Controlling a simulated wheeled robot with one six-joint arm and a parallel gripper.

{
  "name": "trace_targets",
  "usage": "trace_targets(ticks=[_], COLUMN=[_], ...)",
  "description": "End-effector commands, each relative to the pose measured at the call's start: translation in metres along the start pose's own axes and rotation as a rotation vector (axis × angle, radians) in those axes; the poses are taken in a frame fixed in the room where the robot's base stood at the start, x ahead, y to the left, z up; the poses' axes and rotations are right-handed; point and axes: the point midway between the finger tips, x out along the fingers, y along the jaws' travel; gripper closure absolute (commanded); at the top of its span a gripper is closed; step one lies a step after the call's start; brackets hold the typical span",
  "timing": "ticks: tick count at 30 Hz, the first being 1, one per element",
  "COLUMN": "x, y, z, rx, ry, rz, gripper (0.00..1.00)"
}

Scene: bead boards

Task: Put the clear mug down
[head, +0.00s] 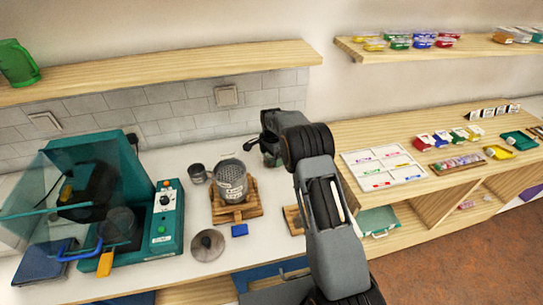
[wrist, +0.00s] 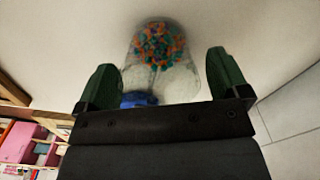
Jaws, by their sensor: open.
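A clear vessel with orange and teal beads in it (wrist: 158,45) stands on a white surface in the wrist view, just beyond my fingertips. A blue part (wrist: 138,101) and pale rounded shapes show below it, close to my palm; I cannot tell whether they belong to it. My gripper (wrist: 163,75) is open, its two green fingers spread wide and apart from the vessel. In the head view my gripper (head: 268,137) is at the back of the white counter by the wall, and the bead vessel is hidden there. A see-through cup (head: 118,226) stands inside the teal machine.
The teal machine (head: 168,222) with a clear hood fills the counter's left. A metal canister on a wooden stand (head: 232,181), a small tin (head: 197,173) and a round lid (head: 207,245) are left of my arm. A green mug (head: 18,62) is on the shelf.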

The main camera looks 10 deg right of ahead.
Motion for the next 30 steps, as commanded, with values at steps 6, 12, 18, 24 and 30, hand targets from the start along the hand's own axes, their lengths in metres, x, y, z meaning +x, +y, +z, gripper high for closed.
trace_targets(ticks=[6, 12, 18, 24, 30], x=[-0.03, -0.07, -0.101, -0.121, -0.161], y=[-0.001, -0.001, -0.001, 0.001, 0.025], z=[0.0, 0.0, 0.0, 0.001, 0.011], rx=[0.0, 0.0, 0.0, -0.008, -0.127], ry=[0.002, 0.002, 0.001, 0.002, 0.021], rz=[-0.006, -0.005, -0.003, -0.004, -0.042], gripper=[0.06, 0.06, 0.06, 0.06, 0.06])
